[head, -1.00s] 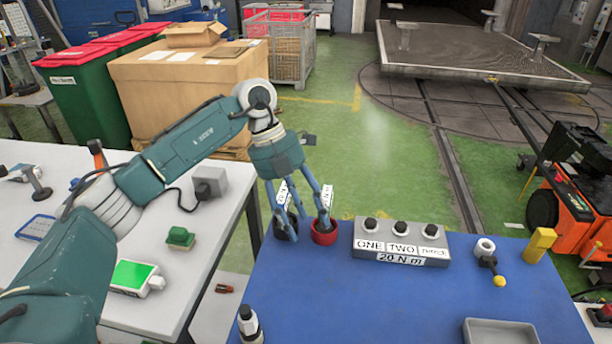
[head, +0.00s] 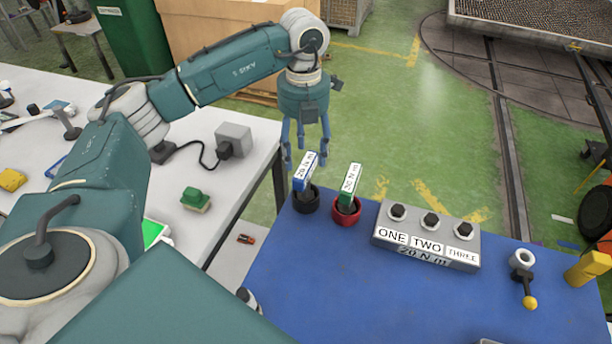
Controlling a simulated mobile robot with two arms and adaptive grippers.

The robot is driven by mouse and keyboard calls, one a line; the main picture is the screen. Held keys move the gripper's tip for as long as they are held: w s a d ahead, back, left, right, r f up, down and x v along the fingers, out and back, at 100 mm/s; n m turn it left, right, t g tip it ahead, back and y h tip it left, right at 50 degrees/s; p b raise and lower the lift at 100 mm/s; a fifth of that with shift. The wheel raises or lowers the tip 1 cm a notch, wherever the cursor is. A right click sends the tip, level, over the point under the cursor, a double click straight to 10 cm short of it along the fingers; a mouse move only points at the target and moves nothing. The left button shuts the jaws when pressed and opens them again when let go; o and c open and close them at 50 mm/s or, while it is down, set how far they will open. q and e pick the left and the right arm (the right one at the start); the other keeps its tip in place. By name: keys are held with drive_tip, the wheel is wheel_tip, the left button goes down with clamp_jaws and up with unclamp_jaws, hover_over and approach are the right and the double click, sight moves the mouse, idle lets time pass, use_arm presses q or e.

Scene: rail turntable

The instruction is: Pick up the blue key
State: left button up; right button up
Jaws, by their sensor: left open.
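The blue key (head: 301,182), with a white tag marked 20 N m, stands tilted in a black cup (head: 306,203) at the back left corner of the blue table. A green key (head: 347,197) with a similar tag stands in a red cup (head: 346,213) just to its right. My left gripper (head: 306,155) points down with its fingers apart, at the top of the blue key's tag. The tag shows in front of the fingers, and whether they touch it I cannot tell. My right gripper is not in view.
A grey block (head: 426,238) with several black knobs, labelled ONE, TWO, THREE, stands right of the cups. A yellow block (head: 587,268) and a yellow-tipped lever (head: 527,290) are further right. The white table (head: 225,185) at left holds a green-topped item (head: 195,199). The blue table's middle is clear.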

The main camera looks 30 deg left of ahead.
sight(303, 164)
use_arm(q)
drive_tip(key=f, duration=0.1)
drive_tip(key=f+p, duration=0.1)
drive_tip(key=f, duration=0.1)
drive_tip(key=shift+s+f, duration=0.3)
drive_tip(key=shift+f, duration=0.4)
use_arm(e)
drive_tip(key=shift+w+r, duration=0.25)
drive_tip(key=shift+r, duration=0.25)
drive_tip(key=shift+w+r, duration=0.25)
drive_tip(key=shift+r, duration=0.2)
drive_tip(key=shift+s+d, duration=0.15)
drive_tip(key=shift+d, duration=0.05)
use_arm(q)
drive_tip(key=shift+f, duration=0.25)
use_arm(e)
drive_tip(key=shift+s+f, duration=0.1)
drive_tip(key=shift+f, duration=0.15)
use_arm(q)
drive_tip(key=shift+w, duration=0.1)
clamp_jaws()
